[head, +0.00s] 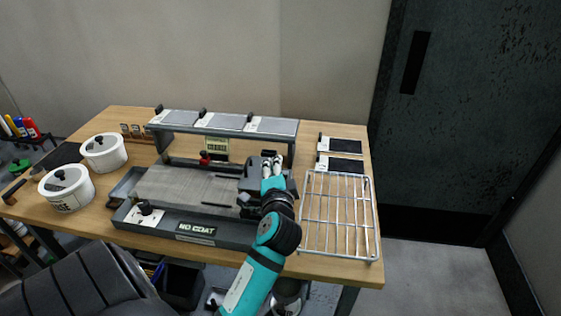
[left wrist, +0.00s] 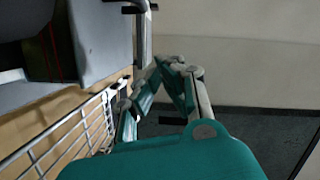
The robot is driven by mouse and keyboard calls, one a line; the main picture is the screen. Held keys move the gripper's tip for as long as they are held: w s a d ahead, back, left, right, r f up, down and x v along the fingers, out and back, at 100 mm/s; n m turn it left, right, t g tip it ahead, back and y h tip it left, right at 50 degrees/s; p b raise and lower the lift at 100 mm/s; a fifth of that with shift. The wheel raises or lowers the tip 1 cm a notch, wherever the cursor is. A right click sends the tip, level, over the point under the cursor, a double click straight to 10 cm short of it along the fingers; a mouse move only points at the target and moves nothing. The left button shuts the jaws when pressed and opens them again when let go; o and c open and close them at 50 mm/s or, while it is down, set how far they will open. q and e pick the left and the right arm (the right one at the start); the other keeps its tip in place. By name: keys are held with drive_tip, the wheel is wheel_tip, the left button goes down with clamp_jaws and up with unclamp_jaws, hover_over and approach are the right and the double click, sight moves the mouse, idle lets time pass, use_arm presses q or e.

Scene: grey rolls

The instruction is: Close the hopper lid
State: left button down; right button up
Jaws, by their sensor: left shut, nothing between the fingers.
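A grey machine stands on the wooden table, with a raised rack carrying three flat grey lids: left (head: 179,117), middle (head: 222,121) and right (head: 272,126). Each lid has a small black knob, and all three look flat. I cannot tell which of them is the hopper lid. My left gripper (head: 272,162) is shut and empty, in front of the right end of the rack and over a dark block on the machine. In the left wrist view its fingertips (left wrist: 178,64) meet, beside a grey panel (left wrist: 100,42) at the upper left. My right gripper is out of view.
A wire rack (head: 340,215) lies right of the machine, with two dark pads (head: 340,164) behind it. Two white lidded pots (head: 68,188) stand at the left. A dark door (head: 470,120) is at the right.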

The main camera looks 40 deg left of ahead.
use_arm(q)
drive_tip(key=shift+s+a+r+n+h+p, duration=0.15)
drive_tip(key=shift+a+n+p, duration=0.1)
drive_tip(key=shift+n, duration=0.2)
drive_tip(key=shift+s+a+n+h+p, duration=0.15)
drive_tip(key=shift+n+p, duration=0.1)
drive_tip(key=shift+n, duration=0.2)
drive_tip(key=shift+s+a+n+p, duration=0.15)
drive_tip(key=shift+a+n+p, duration=0.15)
drive_tip(key=shift+n+p, duration=0.25)
drive_tip(key=shift+s+a+f+n+h+p, duration=0.2)
drive_tip(key=shift+a+f+n+h+p, duration=0.15)
drive_tip(key=shift+n, duration=0.4)
drive_tip(key=shift+h, duration=0.25)
drive_tip(key=shift+a+n, duration=0.1)
drive_tip(key=shift+n, duration=0.2)
drive_tip(key=shift+r+p, duration=0.1)
drive_tip(key=shift+p, duration=0.25)
